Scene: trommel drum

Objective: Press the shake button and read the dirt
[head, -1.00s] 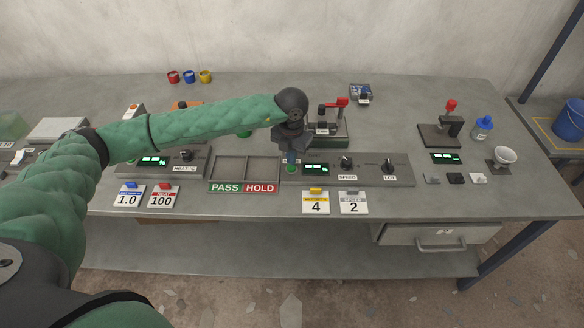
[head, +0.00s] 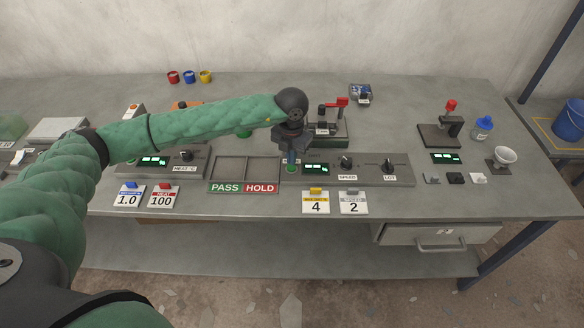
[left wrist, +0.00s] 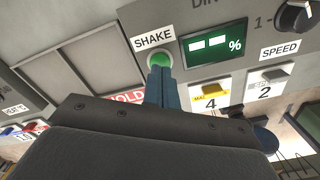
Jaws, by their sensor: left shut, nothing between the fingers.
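The green shake button (left wrist: 159,60) sits under a SHAKE label (left wrist: 153,38) in the left wrist view; it also shows in the head view (head: 291,169). My left gripper (left wrist: 160,72) is shut and empty, with its blue fingertips at the button's lower edge. They look to be touching or very close to it; I cannot tell if the button is pressed down. The dirt display (left wrist: 214,43) beside it shows two green dashes and a % sign, no digits. It also shows in the head view (head: 316,169). My right gripper is not in view.
SPEED (head: 347,161) and LOT (head: 388,165) knobs stand right of the display. The PASS and HOLD tray (head: 245,157) is left of the button. Cards reading 4 (head: 316,202) and 2 (head: 353,202) stand at the front edge. A red-handled device (head: 328,125) stands behind the panel.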

